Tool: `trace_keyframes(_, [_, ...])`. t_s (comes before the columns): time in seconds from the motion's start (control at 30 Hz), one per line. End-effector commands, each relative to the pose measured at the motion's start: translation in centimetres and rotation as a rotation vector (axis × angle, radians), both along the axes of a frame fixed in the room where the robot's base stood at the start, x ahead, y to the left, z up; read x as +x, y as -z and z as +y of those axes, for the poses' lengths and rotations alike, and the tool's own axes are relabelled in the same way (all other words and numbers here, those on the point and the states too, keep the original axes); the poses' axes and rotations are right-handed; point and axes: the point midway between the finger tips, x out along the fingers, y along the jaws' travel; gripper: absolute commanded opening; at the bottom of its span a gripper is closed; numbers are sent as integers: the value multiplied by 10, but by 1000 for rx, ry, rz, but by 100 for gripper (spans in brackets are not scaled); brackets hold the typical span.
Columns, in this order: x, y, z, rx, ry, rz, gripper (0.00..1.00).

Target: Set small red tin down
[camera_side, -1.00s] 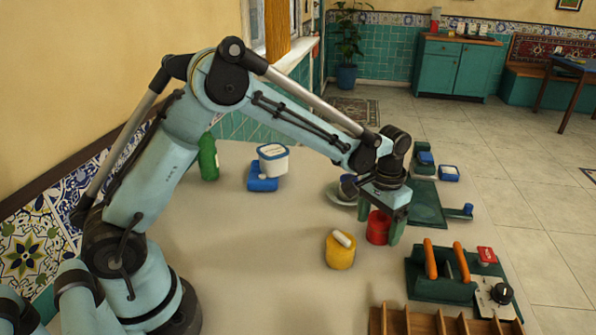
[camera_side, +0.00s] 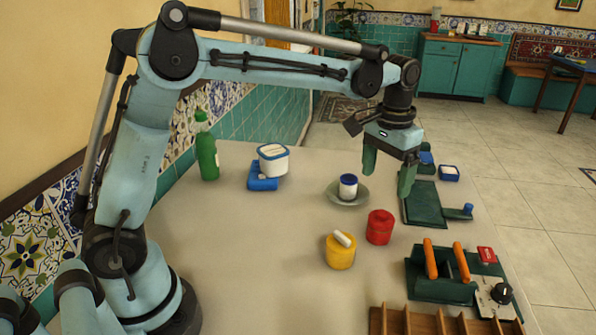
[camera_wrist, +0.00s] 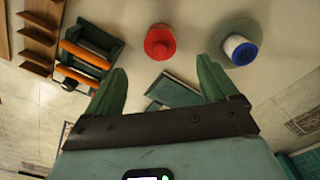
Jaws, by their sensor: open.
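The small red tin (camera_side: 380,227) stands upright on the table, just behind and right of a yellow container (camera_side: 340,251). It also shows in the wrist view (camera_wrist: 160,42), beyond the fingertips. My gripper (camera_side: 388,177) is open and empty, raised above the table and clear of the tin. Its two green fingers are spread apart in the wrist view (camera_wrist: 160,80), with nothing between them touching.
A white cup with a blue top (camera_side: 348,187) sits on a saucer (camera_side: 335,198) behind the tin. A dark green board (camera_side: 424,204), a green holder with orange handles (camera_side: 440,288) and a wooden rack (camera_side: 430,323) lie to the right. The table's left-centre is clear.

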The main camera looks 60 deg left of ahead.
Motion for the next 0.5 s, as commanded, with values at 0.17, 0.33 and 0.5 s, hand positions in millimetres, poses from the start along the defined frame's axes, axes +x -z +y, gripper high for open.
trace_keyframes(0.17, [-27, -18, 10, -7, -1, -89, 87])
trace_keyframes(0.33, [-62, -30, 21, -13, -2, -207, 87])
trace_keyframes(0.5, [-99, -31, 31, -14, -2, -325, 87])
